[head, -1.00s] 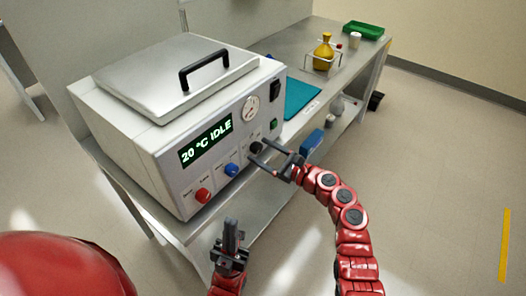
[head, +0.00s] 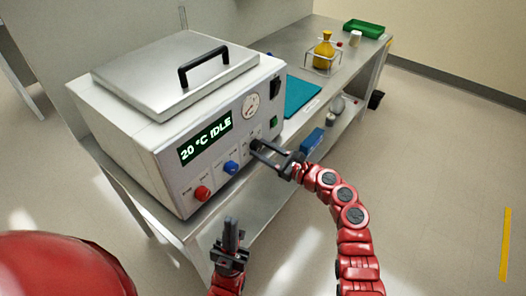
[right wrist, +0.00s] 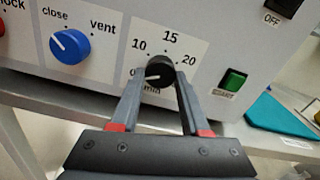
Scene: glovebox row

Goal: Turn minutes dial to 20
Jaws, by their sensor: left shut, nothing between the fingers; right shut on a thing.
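The minutes dial (right wrist: 160,63) is a small black knob on the front panel of a grey machine (head: 165,168). In the right wrist view its scale shows 0, 10, 15 and 20, with "min" below. Its white pointer line points left, toward the 0 mark. My right gripper (right wrist: 160,74) is shut on the dial, one finger on each side. In the head view the right gripper (head: 256,147) reaches the panel from the right and partly hides the dial. My left gripper (head: 231,222) is shut and empty, in front of the bench, below the panel.
A blue close/vent knob (right wrist: 70,47) is left of the dial, and a green button (right wrist: 233,80) is to its right. A red knob (head: 202,194) is further left. The display (head: 205,138) reads "20 °C IDLE". A teal mat (head: 302,94) lies beside the machine.

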